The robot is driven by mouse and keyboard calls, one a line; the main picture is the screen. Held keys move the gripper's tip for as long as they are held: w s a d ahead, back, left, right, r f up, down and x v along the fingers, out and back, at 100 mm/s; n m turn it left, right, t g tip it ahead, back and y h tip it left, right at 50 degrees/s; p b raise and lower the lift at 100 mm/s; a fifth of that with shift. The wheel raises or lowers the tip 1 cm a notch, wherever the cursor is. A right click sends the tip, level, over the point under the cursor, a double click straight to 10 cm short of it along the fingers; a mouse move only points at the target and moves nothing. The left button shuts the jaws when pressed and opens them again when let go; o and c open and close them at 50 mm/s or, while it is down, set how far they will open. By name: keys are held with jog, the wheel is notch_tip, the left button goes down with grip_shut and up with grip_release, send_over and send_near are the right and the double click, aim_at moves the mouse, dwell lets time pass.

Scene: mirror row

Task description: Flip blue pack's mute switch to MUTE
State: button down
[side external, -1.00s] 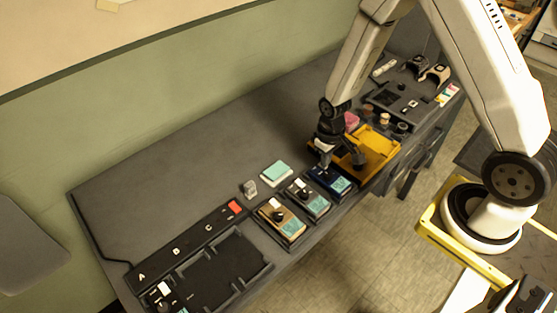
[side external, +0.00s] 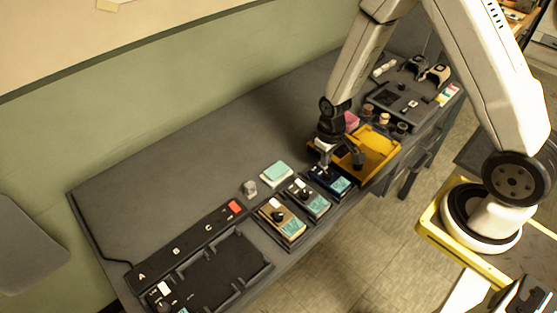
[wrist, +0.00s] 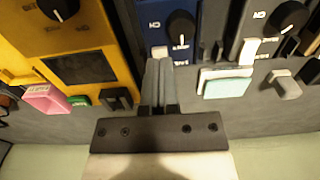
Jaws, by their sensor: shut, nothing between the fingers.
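My gripper (side external: 325,167) is shut and empty, pointing down at the wall-side end of the blue pack. In the wrist view its fingertips (wrist: 157,62) overlap that end of the pack; I cannot tell whether they touch.
A grey pack (side external: 309,199) and a tan pack (side external: 281,221) stand left of the blue one. A mint block (side external: 277,173) and a small grey piece (side external: 249,189) lie behind. The bench toward the wall is clear.

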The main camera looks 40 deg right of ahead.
jog(key=shift+r, duration=3.1)
jog(key=shift+r, duration=0.15)
notch_tip(320, 180, up, 8)
jog(key=t, duration=0.2)
send_over(335, 187)
jog(key=shift+s+a+r+t, duration=0.2)
jog(key=shift+s+r+t, duration=0.1)
jog(key=shift+s+r, duration=0.4)
jog(key=shift+f, duration=0.1)
